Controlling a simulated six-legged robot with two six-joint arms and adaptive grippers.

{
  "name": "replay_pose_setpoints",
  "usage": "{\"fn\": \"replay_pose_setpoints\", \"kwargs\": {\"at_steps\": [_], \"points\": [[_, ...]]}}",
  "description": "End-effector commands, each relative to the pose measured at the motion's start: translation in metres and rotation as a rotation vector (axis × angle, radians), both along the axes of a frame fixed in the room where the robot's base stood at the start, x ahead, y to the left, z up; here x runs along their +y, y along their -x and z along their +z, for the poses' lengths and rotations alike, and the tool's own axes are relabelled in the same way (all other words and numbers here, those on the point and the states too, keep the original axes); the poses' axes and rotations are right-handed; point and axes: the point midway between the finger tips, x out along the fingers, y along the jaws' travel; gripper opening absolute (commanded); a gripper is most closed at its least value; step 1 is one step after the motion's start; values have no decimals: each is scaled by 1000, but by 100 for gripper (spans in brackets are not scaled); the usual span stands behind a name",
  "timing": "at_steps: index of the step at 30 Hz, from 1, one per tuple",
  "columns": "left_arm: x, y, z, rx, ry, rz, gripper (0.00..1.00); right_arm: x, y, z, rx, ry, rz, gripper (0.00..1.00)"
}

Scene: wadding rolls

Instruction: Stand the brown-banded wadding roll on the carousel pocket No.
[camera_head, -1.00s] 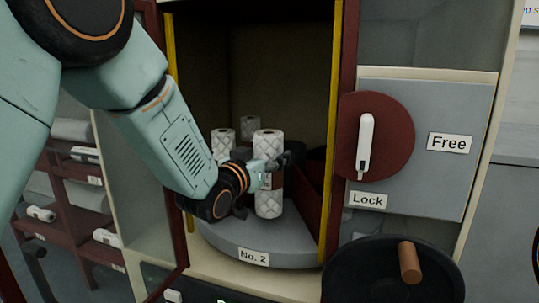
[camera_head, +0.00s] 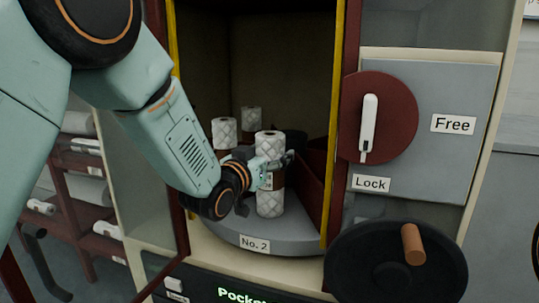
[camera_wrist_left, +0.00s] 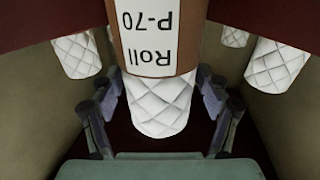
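The brown-banded wadding roll (camera_head: 269,205), white and quilted, stands upright on the grey carousel (camera_head: 285,237) behind the plate marked No. 2 (camera_head: 255,244). In the left wrist view its band reads Roll P-70 (camera_wrist_left: 150,40), upside down. My left gripper (camera_head: 275,170) is at band height with a finger on either side of the roll. In the wrist view the fingers (camera_wrist_left: 160,95) flank it closely; whether they press on it I cannot tell. My right gripper is not in view.
Two more white rolls stand behind, one at left (camera_head: 224,135) and one farther back (camera_head: 251,122). Dark red dividers (camera_head: 313,175) flank the pocket. A Free/Lock lever (camera_head: 368,125) and black handwheel (camera_head: 375,270) are at right, a roll rack (camera_head: 90,200) at left.

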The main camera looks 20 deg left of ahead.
Motion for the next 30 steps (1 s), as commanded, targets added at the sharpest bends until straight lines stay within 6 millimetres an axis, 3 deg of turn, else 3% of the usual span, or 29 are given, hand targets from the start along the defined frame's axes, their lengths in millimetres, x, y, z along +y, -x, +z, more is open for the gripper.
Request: {"fn": "replay_pose_setpoints", "kwargs": {"at_steps": [3, 16, 30], "points": [[0, 0, 0, 0, 0, 0, 88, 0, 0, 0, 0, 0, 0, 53], [2, 7, 0, 0, 1, 1, 88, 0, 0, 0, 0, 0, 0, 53], [17, 86, 0, 1, 5, 1, 88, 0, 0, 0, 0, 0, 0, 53]]}}
